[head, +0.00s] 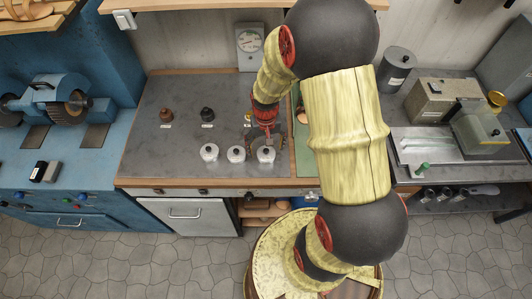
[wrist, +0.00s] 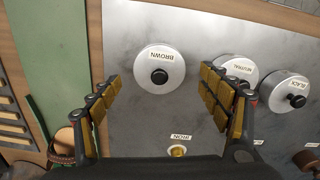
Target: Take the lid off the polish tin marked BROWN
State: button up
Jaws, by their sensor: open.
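The tin marked BROWN (wrist: 160,69) is round and silvery, with a black knob on its closed lid. In the head view it is the rightmost of three tins (head: 266,155) on the grey bench top. My gripper (wrist: 160,79) is open and empty. Its gold-padded fingers lie to the left and right of the BROWN tin in the wrist view, apart from it. In the head view my gripper (head: 265,143) is at this tin's far side; its exact height above the bench is unclear.
The tins marked NEUTRAL (wrist: 237,70) and BLACK (wrist: 285,90) stand in the same row, NEUTRAL close to my right finger. A gold knob (wrist: 177,151) lies behind. A green mat (head: 306,150) borders the bench's right side. The bench front left is clear.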

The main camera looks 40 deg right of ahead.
jog(key=shift+f, duration=0.45)
jog(key=shift+c, duration=0.5)
jog(key=c, duration=1)
